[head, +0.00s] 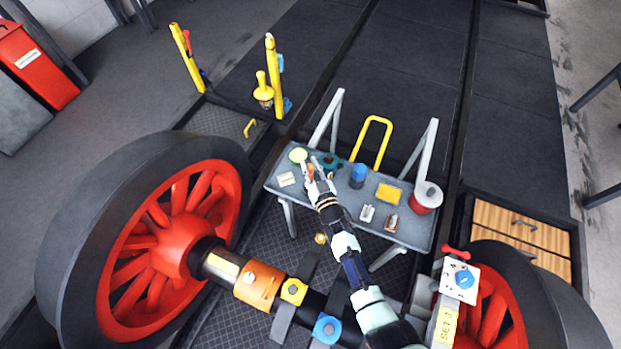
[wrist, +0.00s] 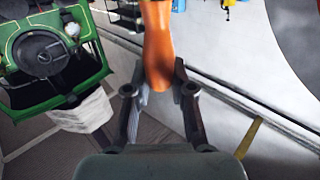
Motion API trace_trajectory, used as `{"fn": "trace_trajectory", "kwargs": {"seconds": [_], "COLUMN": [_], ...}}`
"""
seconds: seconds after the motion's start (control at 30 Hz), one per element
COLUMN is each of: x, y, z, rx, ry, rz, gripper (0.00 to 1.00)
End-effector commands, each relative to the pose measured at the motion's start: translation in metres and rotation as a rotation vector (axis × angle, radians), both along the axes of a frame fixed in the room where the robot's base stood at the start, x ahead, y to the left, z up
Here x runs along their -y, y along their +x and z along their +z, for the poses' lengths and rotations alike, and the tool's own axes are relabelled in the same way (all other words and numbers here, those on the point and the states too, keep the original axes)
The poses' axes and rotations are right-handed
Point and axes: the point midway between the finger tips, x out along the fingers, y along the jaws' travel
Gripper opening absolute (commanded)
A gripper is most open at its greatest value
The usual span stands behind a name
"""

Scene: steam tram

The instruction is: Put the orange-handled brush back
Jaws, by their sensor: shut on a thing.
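The orange-handled brush shows in the wrist view as an orange handle (wrist: 158,48) running up from between my fingers past the top edge. Its bristles are out of that view. My gripper (wrist: 160,85) has one finger on each side of the handle and is shut on it. In the head view my gripper (head: 312,172) is over the left part of a grey bench (head: 342,193), with a small patch of orange at its fingers. I cannot tell how high the brush is above the bench top.
A yellow rail (head: 371,140) stands behind. A large red-spoked wheel (head: 170,235) is at the left.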

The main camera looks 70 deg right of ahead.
Motion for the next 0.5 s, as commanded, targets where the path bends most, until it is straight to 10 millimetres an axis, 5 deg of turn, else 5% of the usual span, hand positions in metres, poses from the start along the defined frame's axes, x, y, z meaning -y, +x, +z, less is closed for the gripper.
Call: {"fn": "trace_trajectory", "kwargs": {"seconds": [0.13,0.33,0.5], "x": [0.0,0.0,0.0], "y": [0.0,0.0,0.0], "z": [-0.005,-0.043,-0.042], "rx": [0.0,-0.001,0.001], "ry": [0.0,0.002,0.0], "rz": [0.0,0.0,-0.001], "gripper": [0.0,0.0,0.0]}}
